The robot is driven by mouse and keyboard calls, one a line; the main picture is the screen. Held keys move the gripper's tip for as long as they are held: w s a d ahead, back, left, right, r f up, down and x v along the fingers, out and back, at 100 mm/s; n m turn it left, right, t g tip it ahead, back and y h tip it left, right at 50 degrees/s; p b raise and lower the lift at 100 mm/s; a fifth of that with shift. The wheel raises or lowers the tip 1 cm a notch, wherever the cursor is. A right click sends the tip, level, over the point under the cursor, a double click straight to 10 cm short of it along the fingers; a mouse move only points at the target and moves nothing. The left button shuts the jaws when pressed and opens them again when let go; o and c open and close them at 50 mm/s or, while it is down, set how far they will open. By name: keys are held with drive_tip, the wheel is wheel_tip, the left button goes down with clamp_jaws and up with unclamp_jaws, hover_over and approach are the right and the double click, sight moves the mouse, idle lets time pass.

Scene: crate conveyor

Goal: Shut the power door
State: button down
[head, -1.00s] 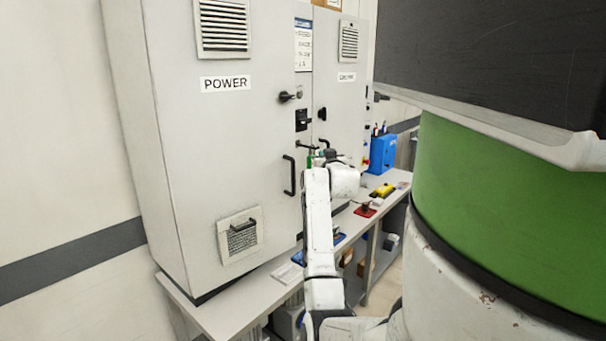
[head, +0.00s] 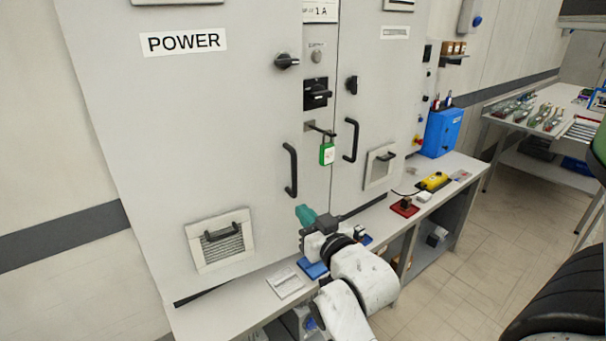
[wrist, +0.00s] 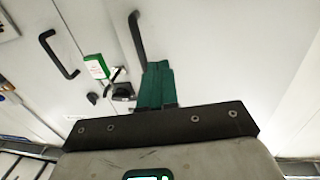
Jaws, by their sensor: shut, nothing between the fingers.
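The power door (head: 235,115) is the large pale cabinet door with the POWER label (head: 184,41), at left in the head view. It looks flush or nearly flush with the central strip; I cannot tell whether a small gap remains. Its black handle (head: 290,170) stands near its right edge, and a black knob (head: 286,61) sits higher up. My gripper (head: 305,213) has teal fingers, shut and empty, just below and right of that handle. In the wrist view, the fingers (wrist: 157,68) point at the door face beside the handle (wrist: 137,37); contact is unclear.
A green padlock (head: 327,154) hangs from a hasp on the central strip, under a rotary switch (head: 316,93). A second door with a black handle (head: 351,140) is at right. A bench (head: 455,175) carries a blue box (head: 441,131) and a yellow pendant (head: 433,181).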

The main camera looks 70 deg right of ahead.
sight(272, 179)
drive_tip(key=p+x, duration=0.3)
drive_tip(key=x, duration=1)
drive_tip(key=shift+w+d, duration=0.25)
drive_tip(key=shift+w, duration=0.05)
drive_tip(key=b+x, duration=0.1)
drive_tip(key=x, duration=0.3)
drive_tip(key=shift+w+d+f+b, duration=0.15)
drive_tip(key=shift+w+d+b, duration=0.05)
drive_tip(key=shift+d+b, duration=0.1)
drive_tip(key=shift+w+a+r, duration=0.1)
drive_tip(key=shift+w+r, duration=0.1)
drive_tip(key=shift+r, duration=0.1)
